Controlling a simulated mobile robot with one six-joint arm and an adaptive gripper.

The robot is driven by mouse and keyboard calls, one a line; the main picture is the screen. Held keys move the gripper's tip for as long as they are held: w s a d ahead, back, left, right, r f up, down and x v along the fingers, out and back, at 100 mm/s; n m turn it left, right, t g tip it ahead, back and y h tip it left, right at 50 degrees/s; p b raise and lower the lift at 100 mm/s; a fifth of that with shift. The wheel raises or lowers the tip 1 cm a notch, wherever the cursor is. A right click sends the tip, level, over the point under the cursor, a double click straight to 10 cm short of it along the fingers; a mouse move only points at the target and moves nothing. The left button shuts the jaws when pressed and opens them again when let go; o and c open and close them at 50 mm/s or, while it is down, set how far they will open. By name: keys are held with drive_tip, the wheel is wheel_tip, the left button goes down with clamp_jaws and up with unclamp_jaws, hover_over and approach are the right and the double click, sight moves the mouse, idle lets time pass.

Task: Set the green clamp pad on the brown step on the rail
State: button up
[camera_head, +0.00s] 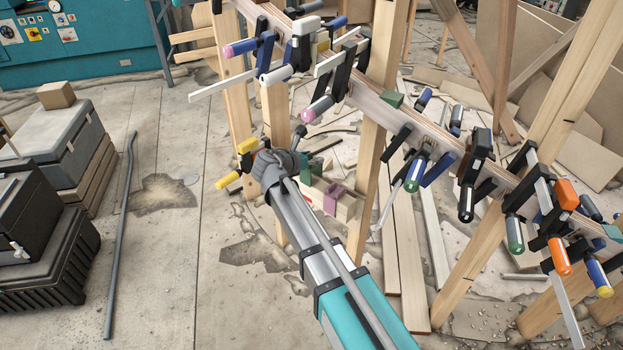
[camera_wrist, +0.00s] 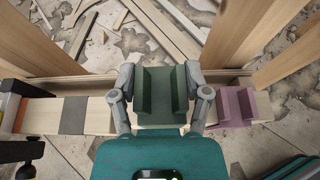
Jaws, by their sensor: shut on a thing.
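The green clamp pad (camera_wrist: 161,105), a U-shaped block with two raised sides, is between the fingers of my gripper (camera_wrist: 160,82) in the wrist view. My gripper is shut on it, over the line of the pale wooden rail (camera_wrist: 37,116); whether the pad touches the rail cannot be told. A grey-brown band (camera_wrist: 74,115) crosses the rail left of the pad and may be the brown step. In the head view my gripper (camera_head: 274,168) is low beside the rail, left of a wooden post, and largely hides the pad.
A purple pad (camera_wrist: 238,106) sits on the rail right of my gripper, also in the head view (camera_head: 333,197). A yellow clamp (camera_head: 236,164) is close left of my gripper. Wooden posts (camera_head: 372,130) and a row of clamps stand to the right.

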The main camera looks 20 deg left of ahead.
sight(316, 172)
drive_tip(key=shift+f+b, duration=0.35)
drive_tip(key=shift+f, duration=0.35)
wheel_tip(316, 172, down, 5)
drive_tip(key=b, duration=0.4)
drive_tip(key=shift+r+b, duration=0.2)
drive_tip(key=shift+b, duration=0.1)
drive_tip(key=o, duration=1.3)
drive_tip(key=shift+c, duration=0.2)
drive_tip(key=shift+f, duration=0.2)
drive_tip(key=p+v, duration=0.4)
drive_tip(key=v, duration=1)
drive_tip(key=shift+a+f+p, duration=0.2)
drive_tip(key=shift+p, duration=0.1)
